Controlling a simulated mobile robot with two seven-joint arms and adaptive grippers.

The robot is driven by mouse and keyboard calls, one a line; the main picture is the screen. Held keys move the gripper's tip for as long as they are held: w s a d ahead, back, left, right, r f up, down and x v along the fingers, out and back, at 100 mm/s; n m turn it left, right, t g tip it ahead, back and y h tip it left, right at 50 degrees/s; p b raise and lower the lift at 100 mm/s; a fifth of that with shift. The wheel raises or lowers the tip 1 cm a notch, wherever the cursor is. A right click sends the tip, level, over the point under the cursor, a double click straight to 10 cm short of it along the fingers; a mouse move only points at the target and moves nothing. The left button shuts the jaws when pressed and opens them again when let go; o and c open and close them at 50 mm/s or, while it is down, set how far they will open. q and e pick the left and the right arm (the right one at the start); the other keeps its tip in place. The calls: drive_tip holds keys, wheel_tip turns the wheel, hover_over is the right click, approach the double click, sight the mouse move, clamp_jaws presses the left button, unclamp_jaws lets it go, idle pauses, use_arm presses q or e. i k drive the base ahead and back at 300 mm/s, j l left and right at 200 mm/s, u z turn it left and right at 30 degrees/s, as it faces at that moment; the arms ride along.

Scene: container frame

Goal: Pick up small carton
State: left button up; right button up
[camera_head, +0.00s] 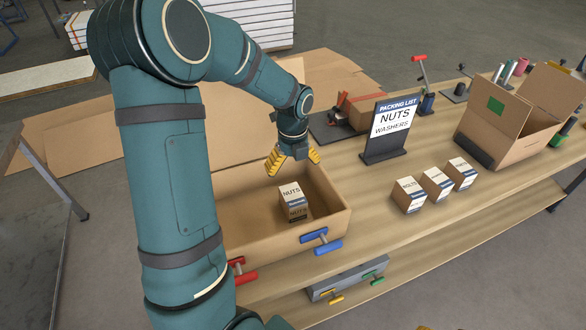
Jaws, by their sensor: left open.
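My left gripper (292,160) has yellow fingers spread open and empty. It hangs over the back part of a large open cardboard box (335,220) on the wooden table. Inside that box, two small cartons labelled NUTS are stacked, the upper carton (291,192) on the lower carton (298,213). The gripper is above and behind them, apart from them. Three more small cartons stand in a row on the table to the right: the nearest carton (409,195), the middle carton (437,184) and the far carton (461,173). My right gripper is not in view.
A packing list sign (393,120) reading NUTS and WASHERS stands behind the row. An open cardboard box (512,135) stands at the right. Red and blue clamps (321,241) sit at the large box's front edge. My left arm hides the box's left part.

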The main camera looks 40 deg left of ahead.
sight(436, 184)
drive_tip(key=k+l, duration=0.75)
drive_tip(key=l, duration=0.2)
